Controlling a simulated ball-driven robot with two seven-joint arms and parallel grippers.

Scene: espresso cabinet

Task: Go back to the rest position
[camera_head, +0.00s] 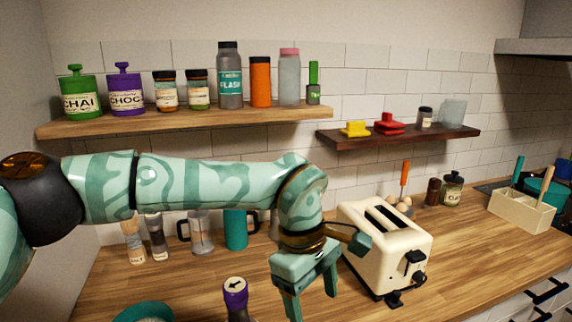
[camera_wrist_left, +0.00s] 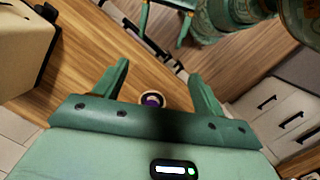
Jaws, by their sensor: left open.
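My left arm comes in from the left in the head view and crosses in front of the shelf and counter. My left gripper (camera_head: 311,303) points down above the wooden counter, just left of the cream toaster (camera_head: 385,245). Its fingers are apart and nothing is between them. That bottle (camera_head: 236,295) stands left of the gripper in the head view. My right gripper (camera_wrist_left: 165,27) appears at the top of the wrist view, its fingers apart and empty.
A wooden shelf (camera_head: 190,121) holds jars and bottles; a darker shelf (camera_head: 400,138) holds red and yellow items. A teal cup (camera_head: 236,229) and several containers stand behind my arm. A cream caddy (camera_head: 520,212) is at the right. Counter between toaster and caddy is mostly free.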

